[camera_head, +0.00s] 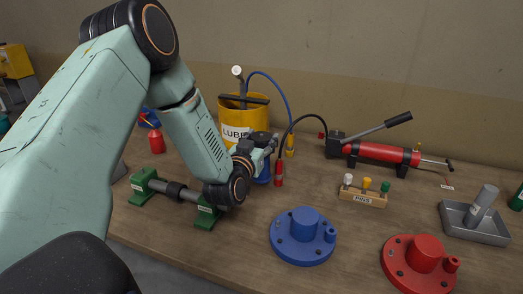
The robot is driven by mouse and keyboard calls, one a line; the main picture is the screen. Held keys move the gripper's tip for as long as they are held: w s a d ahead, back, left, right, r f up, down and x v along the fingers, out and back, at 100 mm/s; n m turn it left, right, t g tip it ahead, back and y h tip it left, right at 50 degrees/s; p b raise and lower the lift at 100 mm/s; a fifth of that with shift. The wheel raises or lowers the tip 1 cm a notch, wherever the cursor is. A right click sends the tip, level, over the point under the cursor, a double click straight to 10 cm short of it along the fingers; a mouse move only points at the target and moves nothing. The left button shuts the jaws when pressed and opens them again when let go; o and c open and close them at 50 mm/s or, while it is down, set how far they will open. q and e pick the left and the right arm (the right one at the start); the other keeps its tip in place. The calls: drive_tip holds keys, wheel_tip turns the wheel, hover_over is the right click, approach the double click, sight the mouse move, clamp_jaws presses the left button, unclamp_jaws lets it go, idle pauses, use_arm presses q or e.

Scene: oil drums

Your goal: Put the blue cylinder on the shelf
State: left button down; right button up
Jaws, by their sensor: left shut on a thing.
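My left arm comes in from the left. My left gripper (262,141) is in front of the yellow drum, at the back middle of the bench, and is shut on the blue cylinder (263,174). Only part of the blue cylinder shows, below the gripper; my wrist and fingers hide the rest. I cannot tell whether its bottom touches the bench. No shelf can be made out clearly. My right gripper is not in view.
A yellow drum (243,108) stands behind the gripper. A red hand pump (381,153), a peg block (363,198), a blue flange (303,240), a red flange (420,265) and a metal tray (478,233) lie to the right. A shaft on green stands (144,187) is left.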

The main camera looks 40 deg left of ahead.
use_arm(q)
drive_tip(key=shift+w+d+f, duration=0.1)
drive_tip(key=shift+d+f, duration=0.15)
drive_tip(key=shift+f, duration=0.3)
drive_tip(key=shift+w+d+f, duration=0.1)
drive_tip(key=shift+d+f, duration=0.15)
drive_tip(key=shift+f, duration=0.25)
drive_tip(key=shift+s+a, duration=0.4)
drive_tip(key=shift+w+f, duration=0.15)
drive_tip(key=shift+f, duration=0.1)
drive_tip(key=c, duration=0.8)
unclamp_jaws()
drive_tip(key=shift+w+d, duration=0.1)
drive_tip(key=shift+o, duration=1.4)
drive_tip(key=shift+d, duration=0.2)
drive_tip(key=shift+o, duration=0.3)
drive_tip(key=shift+s+a+r, duration=0.1)
drive_tip(key=shift+s+a, duration=0.15)
drive_tip(key=shift+w, duration=0.1)
